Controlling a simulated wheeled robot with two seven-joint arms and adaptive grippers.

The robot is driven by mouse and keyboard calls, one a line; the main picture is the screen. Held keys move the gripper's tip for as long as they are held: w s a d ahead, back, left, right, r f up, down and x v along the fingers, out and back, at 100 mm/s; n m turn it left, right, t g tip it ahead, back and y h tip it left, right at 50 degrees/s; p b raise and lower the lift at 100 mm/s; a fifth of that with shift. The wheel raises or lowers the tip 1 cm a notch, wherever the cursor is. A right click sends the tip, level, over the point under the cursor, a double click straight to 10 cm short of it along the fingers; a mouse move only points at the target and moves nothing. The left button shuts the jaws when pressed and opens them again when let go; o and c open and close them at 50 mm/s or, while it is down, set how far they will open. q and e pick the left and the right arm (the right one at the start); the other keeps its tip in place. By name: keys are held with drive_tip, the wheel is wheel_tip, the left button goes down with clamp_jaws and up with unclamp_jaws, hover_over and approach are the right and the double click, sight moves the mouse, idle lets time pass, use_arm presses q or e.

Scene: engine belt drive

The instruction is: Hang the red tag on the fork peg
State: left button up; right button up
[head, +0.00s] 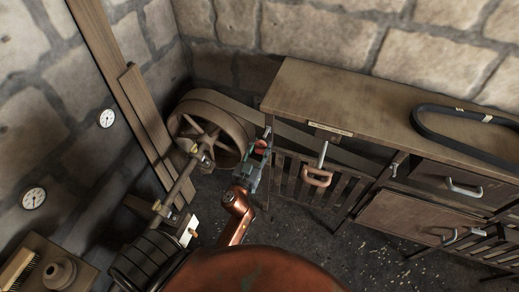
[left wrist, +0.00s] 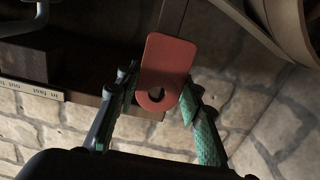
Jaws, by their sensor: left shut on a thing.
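My left gripper (head: 256,166) is shut on the red tag (head: 262,146), beside the near left corner of the workbench. In the left wrist view the red tag (left wrist: 168,62) is a flat rounded plate with a dark keyhole-shaped opening at its lower end. It stands between the teal fingers of the left gripper (left wrist: 160,88). I cannot clearly pick out the fork peg in either view. My right gripper is not in view.
A large spoked pulley (head: 212,130) with a flat belt stands left of the gripper. The workbench (head: 365,100) carries a black belt loop (head: 470,135). A lever with a reddish handle (head: 317,177) hangs at its front, below a label plate (head: 330,129).

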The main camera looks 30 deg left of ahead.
use_arm(q)
drive_tip(key=shift+f+b+x, duration=0.1)
drive_tip(key=shift+b+x, duration=0.1)
drive_tip(key=shift+x, duration=1.55)
drive_tip(key=shift+f+b+x, duration=0.15)
drive_tip(key=shift+x, duration=1.65)
drive_tip(key=o, duration=1)
